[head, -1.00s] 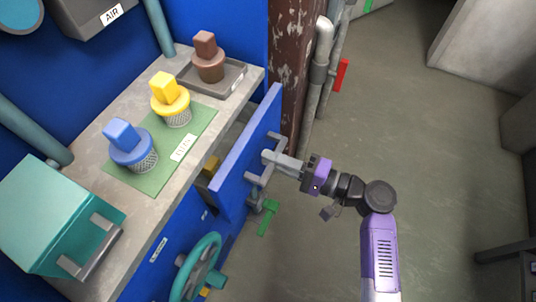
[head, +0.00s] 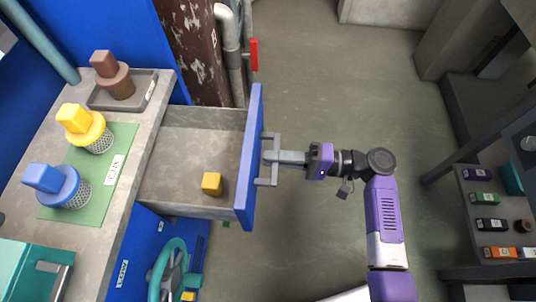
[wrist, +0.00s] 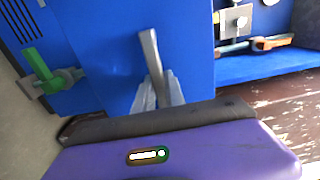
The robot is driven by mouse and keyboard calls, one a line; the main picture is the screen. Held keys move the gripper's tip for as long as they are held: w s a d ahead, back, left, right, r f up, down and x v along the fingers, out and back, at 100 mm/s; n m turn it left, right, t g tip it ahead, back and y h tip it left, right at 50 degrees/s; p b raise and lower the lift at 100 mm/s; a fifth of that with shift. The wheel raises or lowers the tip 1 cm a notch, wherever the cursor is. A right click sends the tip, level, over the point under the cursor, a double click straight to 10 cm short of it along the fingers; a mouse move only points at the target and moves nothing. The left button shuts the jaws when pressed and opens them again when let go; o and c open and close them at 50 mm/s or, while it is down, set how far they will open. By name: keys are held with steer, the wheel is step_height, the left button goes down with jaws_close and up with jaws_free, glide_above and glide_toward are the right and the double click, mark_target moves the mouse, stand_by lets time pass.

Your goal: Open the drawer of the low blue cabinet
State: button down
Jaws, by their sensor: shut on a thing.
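The drawer (head: 165,132) of the low blue cabinet (head: 143,246) is pulled well out, and its grey inside shows in the head view. A yellow block (head: 212,184) lies in it near the front. The blue drawer front (head: 250,150) carries a grey bar handle (head: 275,180). My gripper (head: 275,157) is shut on the handle, outside the drawer front. In the wrist view the fingers (wrist: 157,95) close around the grey handle bar (wrist: 150,50) against the blue front (wrist: 190,50).
The worktop carries a green mat (head: 118,140) with blue and yellow topped baskets, and a grey tray (head: 95,102) with a brown piece. A teal handwheel (head: 168,270) is below the drawer. A dark shelf (head: 478,215) with small boxes stands right. Floor between is clear.

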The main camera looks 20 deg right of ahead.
steer(key=c, duration=1.4)
jaws_free()
steer(key=p+v, duration=0.1)
steer(key=v, duration=0.6)
steer(key=shift+d, duration=0.35)
steer(key=shift+s, duration=0.1)
